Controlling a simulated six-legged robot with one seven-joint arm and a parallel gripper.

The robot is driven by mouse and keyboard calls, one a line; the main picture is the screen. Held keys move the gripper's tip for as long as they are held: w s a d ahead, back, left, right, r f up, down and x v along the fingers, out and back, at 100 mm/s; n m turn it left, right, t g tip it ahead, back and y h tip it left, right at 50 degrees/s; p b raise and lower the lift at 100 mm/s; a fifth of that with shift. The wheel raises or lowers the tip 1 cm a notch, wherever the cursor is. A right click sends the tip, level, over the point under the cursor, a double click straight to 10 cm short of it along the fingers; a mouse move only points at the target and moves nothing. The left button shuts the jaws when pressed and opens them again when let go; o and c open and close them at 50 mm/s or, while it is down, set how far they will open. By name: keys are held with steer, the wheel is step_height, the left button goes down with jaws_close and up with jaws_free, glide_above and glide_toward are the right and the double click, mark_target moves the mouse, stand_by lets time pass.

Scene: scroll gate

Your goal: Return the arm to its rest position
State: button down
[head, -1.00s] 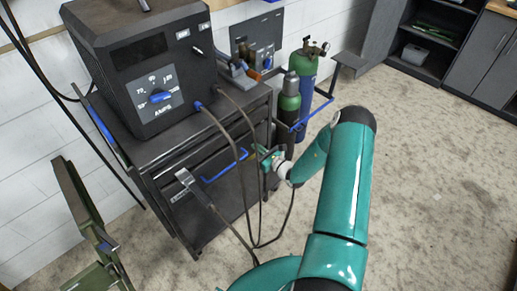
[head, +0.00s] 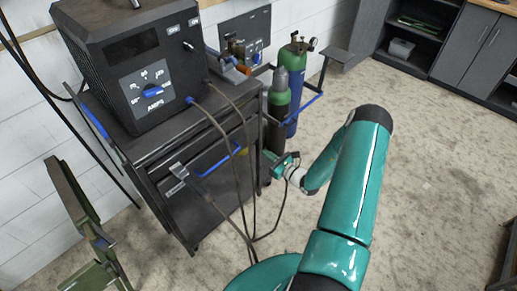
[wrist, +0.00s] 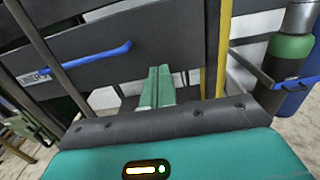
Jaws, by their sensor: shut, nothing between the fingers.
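My gripper (head: 272,158) is at the end of my teal arm, in front of the dark welding cart (head: 150,150) in the head view. In the wrist view its two green fingers (wrist: 157,75) lie together, shut with nothing between them. They point at the cart's dark front panel, to the right of a blue handle (wrist: 100,62). My arm is bent, with its large upper links across the right middle of the head view. Whether the fingers touch the cart cannot be told.
A welding machine (head: 135,65) with a blue knob stands on the cart, and dark cables hang in front. Gas cylinders (head: 280,105) stand behind my gripper. A green folded frame (head: 75,215) is at left. Carpet to the right (head: 440,150) is clear, apart from a dark object at the edge.

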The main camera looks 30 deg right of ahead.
steer(key=shift+v, duration=1.75)
steer(key=shift+d, duration=0.1)
steer(key=s+a+r+n+g+y, duration=0.2)
steer(key=a+r+n+g+y, duration=0.1)
steer(key=a+r+n+g, duration=0.55)
steer(key=s+a+r+n+g+y, duration=0.3)
steer(key=a+r+n+g, duration=0.2)
steer(key=a+r+n, duration=0.75)
steer(key=s+a+r+n+t+h, duration=0.1)
steer(key=s+r+n+t+h, duration=0.1)
steer(key=s+r+n+h, duration=0.9)
steer(key=s+r, duration=0.7)
steer(key=shift+r+h, duration=0.3)
steer(key=shift+h, duration=0.1)
steer(key=shift+s, duration=0.1)
